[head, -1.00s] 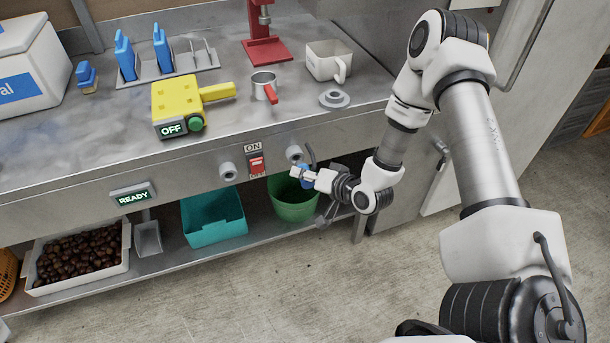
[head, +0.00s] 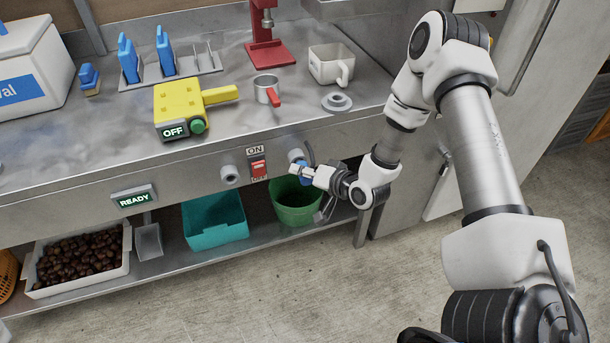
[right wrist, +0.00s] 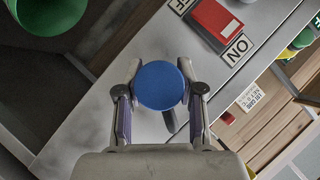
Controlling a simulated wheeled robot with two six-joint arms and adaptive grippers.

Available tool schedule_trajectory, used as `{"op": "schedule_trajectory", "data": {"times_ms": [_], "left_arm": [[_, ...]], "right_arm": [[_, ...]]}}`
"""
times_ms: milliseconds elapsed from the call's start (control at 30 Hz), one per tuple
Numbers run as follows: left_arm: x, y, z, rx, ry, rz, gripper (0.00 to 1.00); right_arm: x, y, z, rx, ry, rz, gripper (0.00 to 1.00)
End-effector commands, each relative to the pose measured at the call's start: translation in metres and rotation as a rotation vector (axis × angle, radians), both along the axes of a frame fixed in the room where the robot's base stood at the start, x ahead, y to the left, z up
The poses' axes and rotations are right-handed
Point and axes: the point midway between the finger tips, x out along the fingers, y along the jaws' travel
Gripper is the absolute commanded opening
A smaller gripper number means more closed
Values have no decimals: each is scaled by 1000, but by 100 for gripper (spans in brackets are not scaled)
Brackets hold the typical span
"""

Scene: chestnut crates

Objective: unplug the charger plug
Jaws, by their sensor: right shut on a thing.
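My right gripper (head: 300,172) is at the front panel of the steel bench, just right of the red switch (head: 259,168). It is shut on the blue charger plug (right wrist: 160,86), whose round blue face sits between the two fingers in the right wrist view. In the head view a bit of blue shows beside the fingers, close against the pale round socket (head: 295,154). The fingers hide much of the plug, and I cannot tell whether its prongs are in the socket. My left gripper is out of view.
Another pale round fitting (head: 230,174) is left of the switch. A green bin (head: 296,208) and a teal tray (head: 215,236) are below on the shelf. A yellow device (head: 180,108) reading OFF is on the benchtop. The floor in front is clear.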

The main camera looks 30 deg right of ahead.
Motion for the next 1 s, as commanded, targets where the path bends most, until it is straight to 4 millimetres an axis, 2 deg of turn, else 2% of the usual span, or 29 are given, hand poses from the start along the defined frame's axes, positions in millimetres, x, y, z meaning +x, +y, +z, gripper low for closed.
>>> {"op": "schedule_trajectory", "data": {"times_ms": [400, 433, 500, 867, 1000], "left_arm": [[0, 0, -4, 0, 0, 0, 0], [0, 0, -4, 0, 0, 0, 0], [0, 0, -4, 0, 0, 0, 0], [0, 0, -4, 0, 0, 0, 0], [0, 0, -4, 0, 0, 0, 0]], "right_arm": [[13, -3, 0, -1, -1, 1, 0], [13, -3, 0, 0, -1, 1, 44], [12, -3, 0, 0, -1, 1, 66], [9, -4, 1, 0, 0, -2, 66], [-8, -9, 9, 4, 1, -5, 66]]}}
